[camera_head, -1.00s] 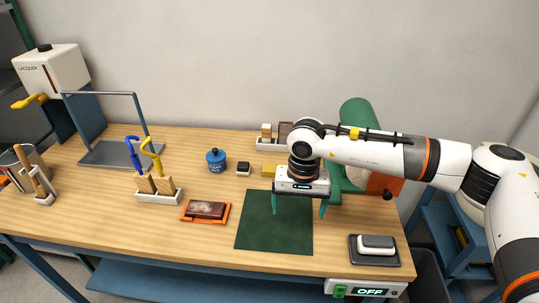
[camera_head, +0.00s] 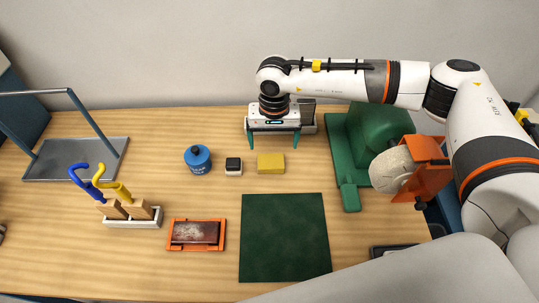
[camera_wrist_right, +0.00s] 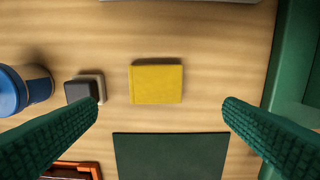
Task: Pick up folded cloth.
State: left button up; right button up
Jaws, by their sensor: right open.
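The folded cloth (camera_head: 271,163) is a small yellow rectangle lying flat on the wooden bench, above the dark green mat in the head view. In the right wrist view the cloth (camera_wrist_right: 156,84) lies between my two fingers in the picture, above centre, untouched. My right gripper (camera_head: 273,145) is open and empty, with its green fingers pointing down above the bench, near the cloth. It also shows in the right wrist view (camera_wrist_right: 160,118), with wide-spread fingers. My left gripper is out of view.
Left of the cloth stand a small dark-topped block (camera_head: 233,166) and a blue canister (camera_head: 197,159). The green mat (camera_head: 285,237) lies in front, bare. A green machine with a wheel (camera_head: 392,170) stands to the right. An orange tray (camera_head: 195,234) lies front left.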

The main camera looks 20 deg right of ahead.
aim_at(271, 161)
notch_tip(271, 161, down, 2)
jog(key=shift+s+f+p, duration=0.1)
jog(key=shift+f+p, duration=0.05)
jog(key=shift+p, duration=0.2)
jog(key=shift+f, duration=0.3)
jog(key=f+p, duration=0.1)
jog(key=f, duration=0.1)
jog(key=f+p, duration=0.1)
jog(key=f, duration=0.1)
jog(key=shift+w+a+p, duration=0.2)
jog(key=shift+w+p, duration=0.1)
jog(key=shift+w, duration=0.05)
jog(key=shift+f, duration=0.7)
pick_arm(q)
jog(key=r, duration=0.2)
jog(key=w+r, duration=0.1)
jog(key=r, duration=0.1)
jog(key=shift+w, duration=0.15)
pick_arm(e)
jog(key=c, duration=1.1)
